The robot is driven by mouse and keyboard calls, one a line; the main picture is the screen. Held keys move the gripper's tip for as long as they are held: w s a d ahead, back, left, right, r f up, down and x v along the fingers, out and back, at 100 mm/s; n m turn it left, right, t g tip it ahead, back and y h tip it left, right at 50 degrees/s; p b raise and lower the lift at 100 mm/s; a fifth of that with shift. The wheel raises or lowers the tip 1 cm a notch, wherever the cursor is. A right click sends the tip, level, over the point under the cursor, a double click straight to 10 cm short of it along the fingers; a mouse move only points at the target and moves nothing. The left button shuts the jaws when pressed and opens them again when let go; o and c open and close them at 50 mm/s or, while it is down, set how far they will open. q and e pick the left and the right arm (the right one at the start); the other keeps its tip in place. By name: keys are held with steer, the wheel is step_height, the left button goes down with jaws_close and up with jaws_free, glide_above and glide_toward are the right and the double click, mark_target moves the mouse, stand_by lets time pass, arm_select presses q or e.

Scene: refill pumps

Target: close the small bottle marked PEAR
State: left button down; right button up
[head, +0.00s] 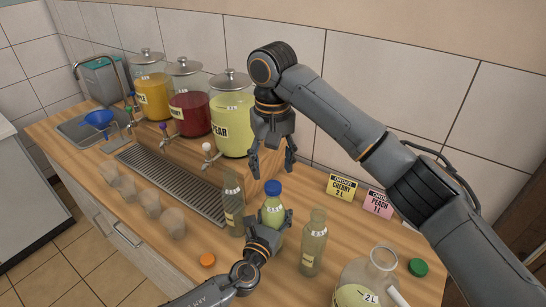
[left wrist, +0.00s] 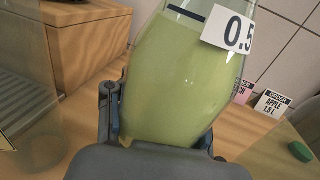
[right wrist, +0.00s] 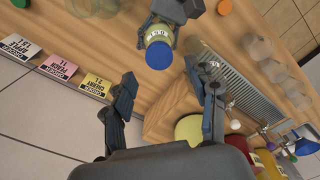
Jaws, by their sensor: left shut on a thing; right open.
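The small bottle (head: 272,208) holds pale green liquid and stands upright with a blue cap (head: 273,187) on its mouth; I cannot tell how tight the cap sits. My left gripper (head: 268,226) is shut around its body. In the left wrist view the bottle (left wrist: 170,85) fills the middle, with a 0.5 label; no PEAR name is readable on it. My right gripper (head: 272,166) is open and empty, pointing down above and slightly behind the cap. In the right wrist view the blue cap (right wrist: 159,55) lies beyond the open fingers.
Clear bottles stand left (head: 233,205) and right (head: 313,243) of it, with a large flask (head: 380,262) front right. An orange cap (head: 207,260) and a green cap (head: 418,267) lie loose. The PEAR jar (head: 232,120) and drip grille (head: 175,180) are behind left.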

mark_target(273, 185)
steer(key=n, duration=0.2)
steer(key=r+n, duration=0.1)
steer(key=n, duration=0.2)
steer(key=shift+r+n, duration=0.25)
steer(key=shift+n, duration=0.15)
steer(key=n, duration=0.3)
steer(key=r+n, duration=0.1)
steer(key=n, duration=0.2)
steer(key=shift+d+r, duration=0.1)
steer(key=shift+r, duration=0.1)
steer(key=shift+f, duration=4)
steer(key=c, duration=1.2)
steer(key=o, duration=1.4)
steer(key=shift+c, duration=0.2)
